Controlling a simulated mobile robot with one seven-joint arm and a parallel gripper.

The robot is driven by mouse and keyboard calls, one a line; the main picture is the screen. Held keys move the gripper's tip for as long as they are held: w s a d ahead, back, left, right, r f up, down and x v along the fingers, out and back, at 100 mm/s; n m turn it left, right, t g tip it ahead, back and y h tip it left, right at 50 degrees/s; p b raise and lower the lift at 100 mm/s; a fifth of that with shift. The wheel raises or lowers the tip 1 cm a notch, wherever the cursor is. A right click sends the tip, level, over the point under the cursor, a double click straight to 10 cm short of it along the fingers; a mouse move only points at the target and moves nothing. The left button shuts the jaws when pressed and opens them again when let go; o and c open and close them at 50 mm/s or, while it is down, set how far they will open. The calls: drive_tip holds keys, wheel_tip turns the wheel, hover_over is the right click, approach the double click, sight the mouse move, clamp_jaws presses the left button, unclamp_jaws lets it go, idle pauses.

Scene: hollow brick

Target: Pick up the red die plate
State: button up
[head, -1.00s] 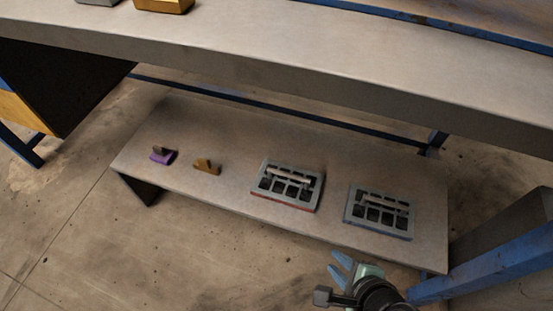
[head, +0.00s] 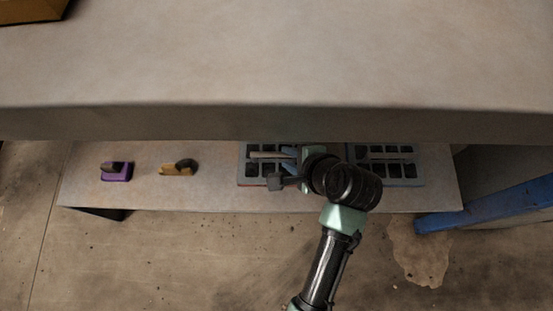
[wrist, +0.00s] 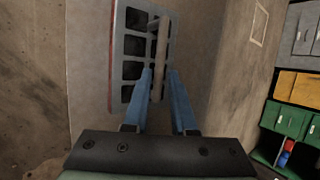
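The red die plate (head: 246,167) is a grey grid with square openings, a raised bar handle and a reddish edge. It lies on the low shelf under the bench, and my gripper (head: 290,159) covers its right part in the head view. In the wrist view the plate (wrist: 131,70) stretches away ahead of my gripper (wrist: 160,72). Its bar handle (wrist: 161,45) runs between the two blue fingers, which are apart with a visible gap. Whether either finger touches the bar cannot be told.
A second grid plate (head: 402,170) with a bluish edge lies to the right, partly behind my arm. A purple piece (head: 117,172) and a yellow-brown piece (head: 176,170) sit at the shelf's left. The thick upper bench (head: 270,118) overhangs the shelf closely.

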sight(278, 154)
drive_tip(key=shift+a+b+x, duration=0.15)
drive_tip(key=shift+b+x, duration=1.15)
drive_tip(key=shift+x, duration=0.25)
drive_tip(key=shift+a+b+x, duration=0.15)
drive_tip(key=shift+b+x, duration=1.1)
drive_tip(key=shift+x, duration=0.3)
drive_tip(key=shift+s+r, duration=0.1)
drive_tip(key=shift+r, duration=0.05)
clamp_jaws()
drive_tip(key=shift+d, duration=0.1)
drive_tip(key=shift+r, duration=0.15)
